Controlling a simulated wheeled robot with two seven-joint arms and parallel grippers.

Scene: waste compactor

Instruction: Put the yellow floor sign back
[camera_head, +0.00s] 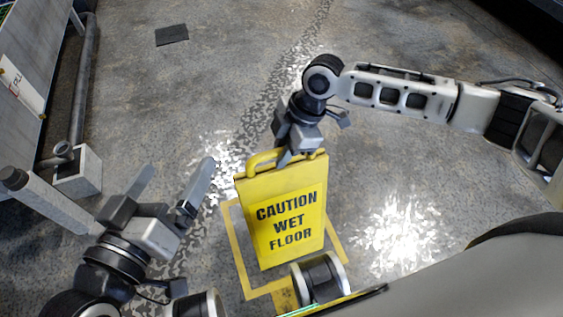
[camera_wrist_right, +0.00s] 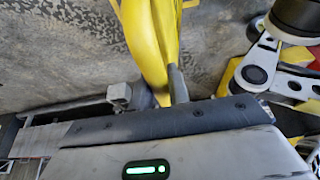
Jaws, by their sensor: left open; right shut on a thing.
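The yellow floor sign (camera_head: 286,217) reads "CAUTION WET FLOOR" and looks upright in the middle of the head view. A yellow outline (camera_head: 233,247) is marked on the floor around its lower part. Whether the sign's feet touch the floor is not clear. My right gripper (camera_head: 284,160) is shut on the handle at the top of the sign. The yellow handle (camera_wrist_right: 150,50) also rises between the fingers in the right wrist view. My left gripper (camera_head: 172,187) is open and empty, to the left of the sign, with its fingers pointing away from me.
A grey machine side (camera_head: 30,60) with a pipe (camera_head: 84,85) runs along the left edge. A pale block (camera_head: 78,172) stands at its foot. A dark flat patch (camera_head: 172,35) lies on the far floor. The floor beyond the sign is clear.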

